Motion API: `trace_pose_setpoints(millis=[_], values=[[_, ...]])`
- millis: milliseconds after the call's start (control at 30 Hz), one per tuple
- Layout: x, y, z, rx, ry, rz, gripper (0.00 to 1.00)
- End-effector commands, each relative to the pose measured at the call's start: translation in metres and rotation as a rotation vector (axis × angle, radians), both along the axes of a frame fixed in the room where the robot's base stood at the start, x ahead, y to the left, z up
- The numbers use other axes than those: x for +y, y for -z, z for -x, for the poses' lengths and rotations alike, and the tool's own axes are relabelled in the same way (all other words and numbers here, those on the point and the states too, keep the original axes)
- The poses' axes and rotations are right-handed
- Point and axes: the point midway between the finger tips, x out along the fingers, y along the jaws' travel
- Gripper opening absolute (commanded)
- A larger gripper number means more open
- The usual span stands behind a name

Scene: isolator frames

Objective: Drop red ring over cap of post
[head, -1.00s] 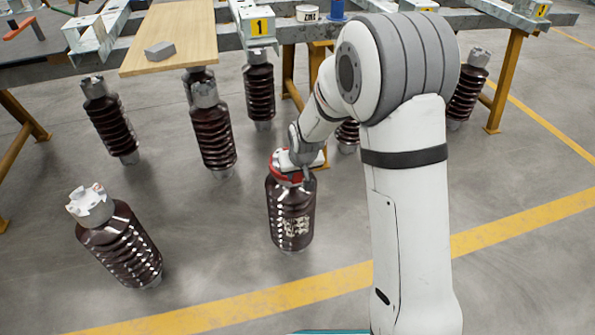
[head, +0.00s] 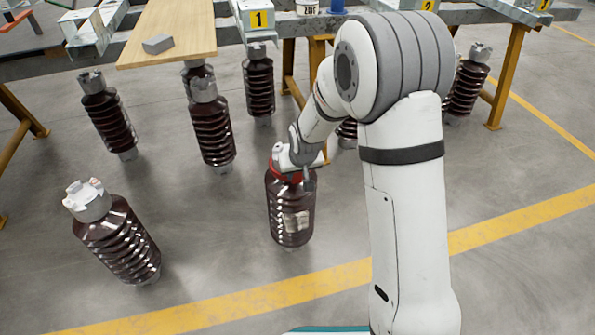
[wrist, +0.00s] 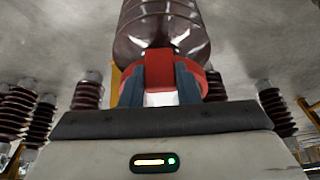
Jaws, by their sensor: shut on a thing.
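The red ring (head: 281,172) is at the top of the nearest middle post, a dark brown ribbed insulator (head: 291,207) standing upright on the floor. Pale cap metal (head: 279,152) shows above the ring, so the ring appears to sit around the cap. My gripper (head: 303,176) is at the ring's right side. In the wrist view, its dark fingers (wrist: 160,88) are shut on a red block of the ring (wrist: 159,66), with the glossy post body (wrist: 160,22) close behind it. The ring's far side is hidden, so I cannot tell whether it rests on the post.
A tilted-looking brown post with a pale cap (head: 117,237) stands at the left. Several similar posts (head: 212,135) stand behind. A metal frame with a wooden board (head: 172,30) runs along the back. Open floor surrounds the middle post; a yellow line (head: 230,305) crosses in front.

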Motion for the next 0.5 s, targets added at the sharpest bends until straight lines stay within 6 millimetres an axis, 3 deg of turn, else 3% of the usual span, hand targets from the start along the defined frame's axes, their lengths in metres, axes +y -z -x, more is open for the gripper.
trace_pose_setpoints(millis=[500], values=[[0.000, 0.014, 0.000, 0.001, 0.000, 0.000, 0.06]])
